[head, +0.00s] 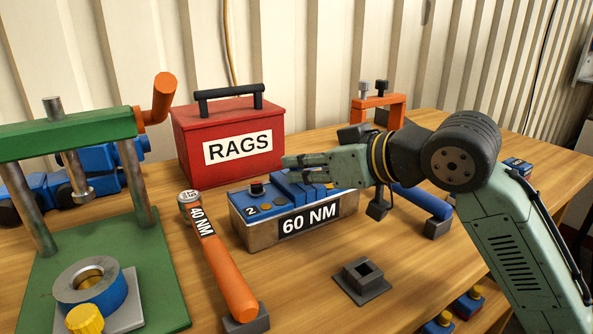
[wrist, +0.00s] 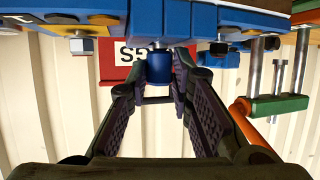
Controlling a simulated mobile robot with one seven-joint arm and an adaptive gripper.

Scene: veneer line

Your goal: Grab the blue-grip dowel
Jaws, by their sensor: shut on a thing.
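My gripper (head: 293,167) reaches in from the right, low over the blue-topped block labelled 60 NM (head: 245,232). In the wrist view, which is upside down, its fingers (wrist: 161,68) are shut on a short blue cylinder (wrist: 159,69), which I take for the blue grip of the dowel. The cylinder stands out of the blue top (wrist: 210,20) of the block and looks still seated there. The dowel's lower part is hidden. In the head view the fingers hide the dowel.
A red RAGS box (head: 235,175) stands close behind my gripper. An orange 40 NM tool (head: 228,275) lies in front left, beside a green press (head: 75,135). A small dark socket block (head: 362,282) sits in front. A blue-handled tool (head: 425,202) lies right.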

